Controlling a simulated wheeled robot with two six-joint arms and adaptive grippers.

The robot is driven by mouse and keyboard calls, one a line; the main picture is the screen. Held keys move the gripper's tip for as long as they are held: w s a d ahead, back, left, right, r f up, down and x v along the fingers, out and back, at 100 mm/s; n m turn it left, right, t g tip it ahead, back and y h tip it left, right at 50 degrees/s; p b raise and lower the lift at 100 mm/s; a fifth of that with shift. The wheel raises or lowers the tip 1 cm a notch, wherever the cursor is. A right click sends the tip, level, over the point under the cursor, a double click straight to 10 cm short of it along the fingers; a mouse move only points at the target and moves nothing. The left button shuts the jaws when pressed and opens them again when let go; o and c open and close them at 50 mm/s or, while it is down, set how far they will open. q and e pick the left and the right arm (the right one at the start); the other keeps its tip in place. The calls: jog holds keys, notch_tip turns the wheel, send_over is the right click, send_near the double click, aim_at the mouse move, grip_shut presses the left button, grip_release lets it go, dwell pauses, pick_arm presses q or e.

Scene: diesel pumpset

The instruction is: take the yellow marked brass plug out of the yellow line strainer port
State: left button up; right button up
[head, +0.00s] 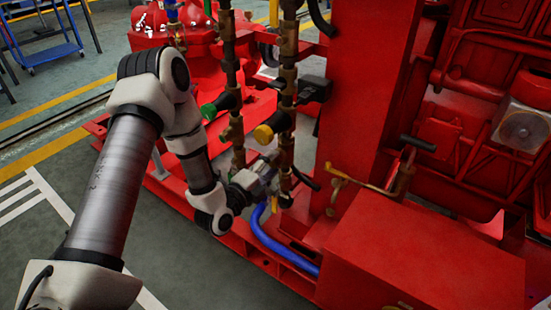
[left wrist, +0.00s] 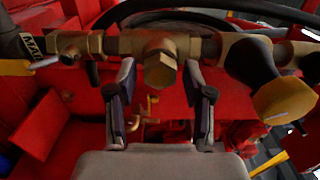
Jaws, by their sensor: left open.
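A brass plug with a hexagonal head (left wrist: 160,72) sits in a brass fitting (left wrist: 152,42) on the pipe line in the left wrist view. I cannot make out a yellow mark on it. My left gripper (head: 266,174) is open beside the brass line with the yellow-ended part (head: 264,134). In the left wrist view its two fingers (left wrist: 160,92) stand on either side of the plug head, with visible gaps. The plug is hidden or too small to tell in the head view. My right gripper is not in view.
The yellow-ended part also shows large in the left wrist view (left wrist: 283,98), right of the fingers. A parallel line has a green-ended part (head: 209,111). A blue hose (head: 268,238) curves below my gripper. A red upright panel (head: 362,90) stands to the right.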

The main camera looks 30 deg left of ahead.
pick_arm(q)
grip_shut()
dwell(0.3)
dwell(0.3)
